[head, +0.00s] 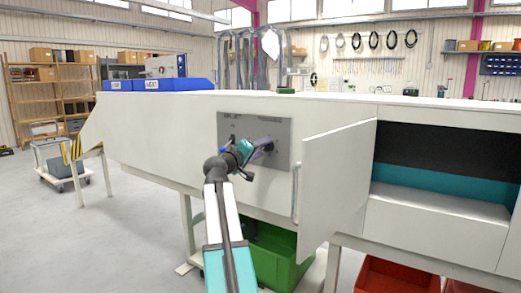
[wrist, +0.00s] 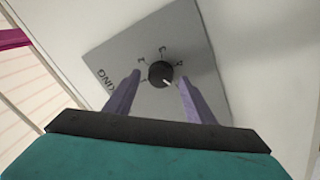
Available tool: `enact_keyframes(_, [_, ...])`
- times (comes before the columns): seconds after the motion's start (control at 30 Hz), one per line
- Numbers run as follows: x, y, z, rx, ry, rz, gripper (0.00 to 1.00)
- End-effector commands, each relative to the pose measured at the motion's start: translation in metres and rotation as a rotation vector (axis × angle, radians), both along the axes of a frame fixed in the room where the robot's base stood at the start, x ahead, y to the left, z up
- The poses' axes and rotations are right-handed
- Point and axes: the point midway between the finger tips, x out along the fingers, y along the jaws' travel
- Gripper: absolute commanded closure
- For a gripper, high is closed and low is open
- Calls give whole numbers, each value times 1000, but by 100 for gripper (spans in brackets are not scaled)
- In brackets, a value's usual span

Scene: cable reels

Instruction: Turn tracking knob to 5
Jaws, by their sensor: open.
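My gripper (wrist: 160,77) is open, with one purple finger on each side of the knob and a visible gap at both sides. In the head view my gripper (head: 263,147) is in front of the panel (head: 280,128) and hides the knob.
The panel sits on the front of a long white machine (head: 150,130). An open white door (head: 335,185) stands out right of the panel. Below are a green crate (head: 280,260) and red crates (head: 385,278). Blue bins (head: 165,84) rest on top. Floor at left is mostly clear.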

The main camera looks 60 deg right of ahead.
Motion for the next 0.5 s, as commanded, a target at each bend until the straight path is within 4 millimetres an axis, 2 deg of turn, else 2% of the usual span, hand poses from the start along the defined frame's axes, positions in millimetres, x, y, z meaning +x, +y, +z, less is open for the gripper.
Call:
enact_keyframes(0.27, [-1, 19, -1, 0, 0, 0, 50])
enact_keyframes(0.5, [0, 49, -1, 0, -1, 1, 50])
